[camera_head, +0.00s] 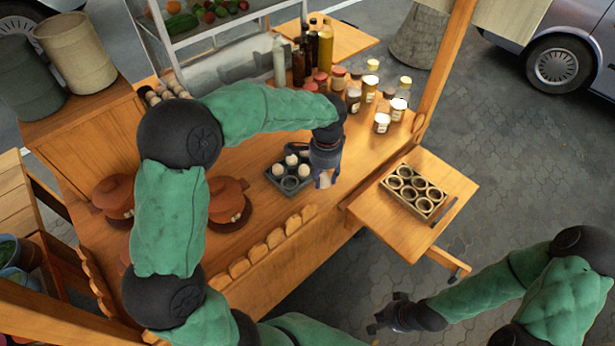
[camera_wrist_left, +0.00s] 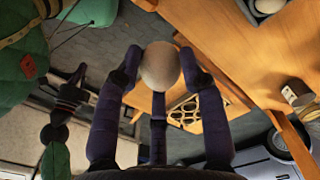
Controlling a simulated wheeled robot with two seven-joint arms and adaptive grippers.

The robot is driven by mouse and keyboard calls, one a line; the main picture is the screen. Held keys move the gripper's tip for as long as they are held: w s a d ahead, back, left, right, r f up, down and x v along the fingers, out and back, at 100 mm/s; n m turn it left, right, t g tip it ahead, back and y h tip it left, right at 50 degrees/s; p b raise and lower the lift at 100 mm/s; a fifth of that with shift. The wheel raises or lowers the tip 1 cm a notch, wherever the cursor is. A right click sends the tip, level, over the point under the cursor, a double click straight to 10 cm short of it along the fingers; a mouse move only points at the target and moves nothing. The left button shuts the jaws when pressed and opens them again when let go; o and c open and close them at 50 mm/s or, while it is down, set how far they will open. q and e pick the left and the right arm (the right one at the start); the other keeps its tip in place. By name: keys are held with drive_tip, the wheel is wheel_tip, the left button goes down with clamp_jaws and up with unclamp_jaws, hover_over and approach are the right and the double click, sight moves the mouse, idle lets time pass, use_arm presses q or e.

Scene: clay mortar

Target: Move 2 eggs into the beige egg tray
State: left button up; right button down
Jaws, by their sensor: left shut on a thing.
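My left gripper (camera_head: 326,172) is shut on a pale egg (camera_wrist_left: 160,67), held between its fingers above the counter. A bit of the egg shows below the fingers in the head view. The dark egg tray (camera_head: 270,178) sits on the counter just left of the gripper, with a few eggs (camera_head: 291,160) and some empty cups. The beige egg tray (camera_head: 405,203) lies on the side shelf to the right, its cups empty. It also shows behind the held egg in the left wrist view (camera_wrist_left: 187,112). My right gripper (camera_head: 380,320) is low, off the counter; its finger opening is unclear.
Jars (camera_head: 382,122) and bottles (camera_head: 326,45) stand at the back of the counter. Clay pots (camera_head: 114,194) are at the left. A wooden post (camera_head: 443,60) rises near the side shelf (camera_head: 440,178).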

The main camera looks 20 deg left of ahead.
use_arm(q)
drive_tip(key=w+d+f+p, duration=0.1)
drive_tip(key=w+d+f, duration=0.3)
drive_tip(key=w+d, duration=0.5)
drive_tip(key=w+d+f+p, duration=0.2)
drive_tip(key=w+d+f, duration=0.2)
drive_tip(key=w+d, duration=0.5)
drive_tip(key=w, duration=0.2)
drive_tip(key=shift+w+d+f, duration=0.25)
drive_tip(key=shift+w+d, duration=0.05)
drive_tip(key=shift+d, duration=0.05)
idle(0.6)
drive_tip(key=shift+f, duration=0.85)
drive_tip(key=shift+f+b, duration=1.5)
drive_tip(key=shift+f, duration=1)
idle(1.7)
